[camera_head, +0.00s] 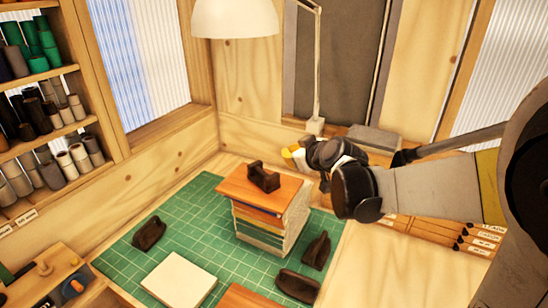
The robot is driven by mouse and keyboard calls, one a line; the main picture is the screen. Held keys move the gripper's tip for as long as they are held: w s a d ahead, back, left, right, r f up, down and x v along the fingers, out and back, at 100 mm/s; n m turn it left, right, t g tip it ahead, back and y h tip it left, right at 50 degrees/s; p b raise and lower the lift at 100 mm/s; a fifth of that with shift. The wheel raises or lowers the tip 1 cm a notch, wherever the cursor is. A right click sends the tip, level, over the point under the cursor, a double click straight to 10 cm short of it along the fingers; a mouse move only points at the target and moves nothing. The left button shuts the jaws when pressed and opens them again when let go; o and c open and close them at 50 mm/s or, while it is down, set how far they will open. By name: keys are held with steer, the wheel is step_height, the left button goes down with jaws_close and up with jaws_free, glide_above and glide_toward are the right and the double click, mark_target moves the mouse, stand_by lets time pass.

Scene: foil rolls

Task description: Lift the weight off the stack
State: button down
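A dark brown weight (263,177) with raised ends sits on the orange-brown wooden board (284,191) that tops the stack (262,234). Below the board the stack shows several thin coloured layers with pale edges. My gripper (291,156) is above and to the right of the weight, apart from it, with its yellow and white tip pointing left. Its fingers are small and overlap from this angle, so I cannot tell whether it is open or shut. Nothing is visibly held in it.
The stack stands on a green gridded mat (209,220). Dark weights lie left (149,233), right (316,250) and front right (297,286). A pale block (180,280) and another brown board (246,298) are at the front. A lamp (235,19) hangs behind; shelves of spools line the left.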

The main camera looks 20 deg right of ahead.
steer(key=shift+s+d+r, duration=0.65)
steer(key=shift+s+d, duration=0.05)
steer(key=shift+d, duration=0.2)
steer(key=shift+s+d+r, duration=0.65)
steer(key=shift+d, duration=0.25)
steer(key=c, duration=2.1)
jaws_free()
steer(key=shift+c, duration=0.2)
steer(key=o, duration=1.7)
